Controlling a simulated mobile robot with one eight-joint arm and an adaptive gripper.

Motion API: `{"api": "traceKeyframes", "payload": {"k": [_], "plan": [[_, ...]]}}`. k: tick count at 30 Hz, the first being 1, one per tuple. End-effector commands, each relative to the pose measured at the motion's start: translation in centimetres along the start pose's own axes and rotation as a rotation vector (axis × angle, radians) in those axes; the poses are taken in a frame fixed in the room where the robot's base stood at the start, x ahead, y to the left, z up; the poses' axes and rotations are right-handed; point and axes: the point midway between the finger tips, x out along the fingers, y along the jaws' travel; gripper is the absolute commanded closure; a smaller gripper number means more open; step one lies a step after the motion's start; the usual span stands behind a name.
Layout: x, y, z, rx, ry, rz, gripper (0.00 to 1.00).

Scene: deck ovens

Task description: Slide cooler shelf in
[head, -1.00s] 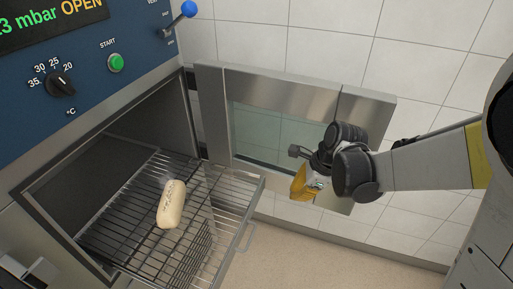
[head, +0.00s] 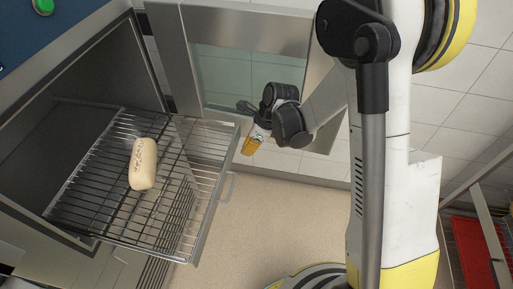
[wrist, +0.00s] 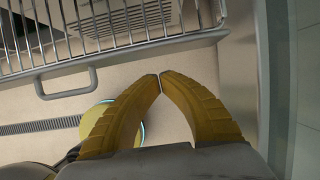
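The cooler shelf (head: 185,215) is a wire rack that sticks out of the open chamber (head: 90,85) in the head view. A pale loaf (head: 143,164) lies on it. A small loop handle (head: 227,187) sits on its front rail. In the wrist view the rack's rail (wrist: 120,52) crosses the top left, with the handle (wrist: 67,90) below it. My gripper (head: 247,150) is just beyond the front rail at its far right corner, apart from the handle. In the wrist view my gripper's (wrist: 160,80) yellow fingertips meet with nothing between them.
The steel door (head: 245,28) with its glass window (head: 235,75) stands open behind my gripper. The floor (head: 270,215) in front of the shelf is clear. A red item (head: 470,250) on a rack is at the lower right.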

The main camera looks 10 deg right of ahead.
Motion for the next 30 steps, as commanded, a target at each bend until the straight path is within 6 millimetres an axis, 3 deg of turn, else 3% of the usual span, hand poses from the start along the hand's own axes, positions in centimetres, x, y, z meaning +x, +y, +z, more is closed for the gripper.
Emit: {"api": "traceKeyframes", "payload": {"k": [6, 22, 30], "plan": [[0.6, 0.0, 1.6, -0.001, 0.0, 0.001, 1.0], [0.8, 0.0, 2.4, -0.001, 0.0, 0.001, 1.0], [2.4, 0.1, 6.3, -0.004, -0.001, 0.002, 1.0]]}}
